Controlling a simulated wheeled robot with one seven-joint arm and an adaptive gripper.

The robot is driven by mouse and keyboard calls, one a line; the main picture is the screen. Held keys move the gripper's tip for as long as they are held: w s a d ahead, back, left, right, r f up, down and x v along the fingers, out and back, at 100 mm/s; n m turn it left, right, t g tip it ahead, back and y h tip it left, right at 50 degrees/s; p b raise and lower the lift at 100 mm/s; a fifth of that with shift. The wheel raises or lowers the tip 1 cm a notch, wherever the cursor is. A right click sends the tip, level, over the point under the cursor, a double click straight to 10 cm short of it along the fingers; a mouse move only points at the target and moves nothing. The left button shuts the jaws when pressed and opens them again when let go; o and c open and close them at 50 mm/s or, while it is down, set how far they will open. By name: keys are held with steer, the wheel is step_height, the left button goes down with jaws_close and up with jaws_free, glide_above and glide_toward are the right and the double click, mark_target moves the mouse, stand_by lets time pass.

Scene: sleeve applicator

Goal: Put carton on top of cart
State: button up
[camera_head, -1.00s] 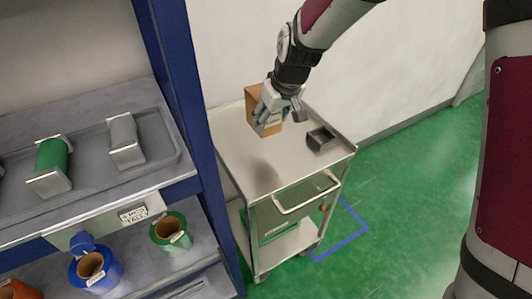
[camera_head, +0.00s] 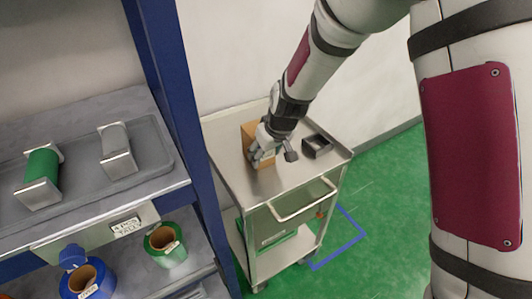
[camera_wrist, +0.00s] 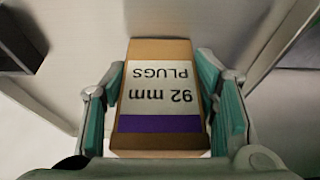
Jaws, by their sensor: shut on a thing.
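The carton (camera_head: 251,131) is a small brown box at the cart's top, towards its back left. In the wrist view the carton (camera_wrist: 158,95) has a white label reading "92 mm PLUGS" upside down and a purple band. My gripper (camera_head: 262,153) is shut on it, with teal pads (camera_wrist: 213,85) at its left and right sides. The cart (camera_head: 228,172) is a metal trolley with a drawer and a lower shelf. The carton's base is partly hidden by my gripper, so I cannot tell whether it touches the cart top.
A small dark open holder (camera_head: 317,146) sits at the right of the cart top. A blue-framed shelf (camera_head: 188,100) stands close on the left, with a grey tray (camera_head: 80,160) and spools. The front of the cart top is clear.

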steer(key=shift+f, duration=0.1)
steer(key=o, duration=1.4)
steer(key=shift+r, duration=0.35)
steer(key=p+v, duration=0.1)
steer(key=v, duration=1)
steer(key=shift+r, duration=0.3)
steer(key=shift+s+d, duration=0.1)
steer(key=shift+s, duration=0.05)
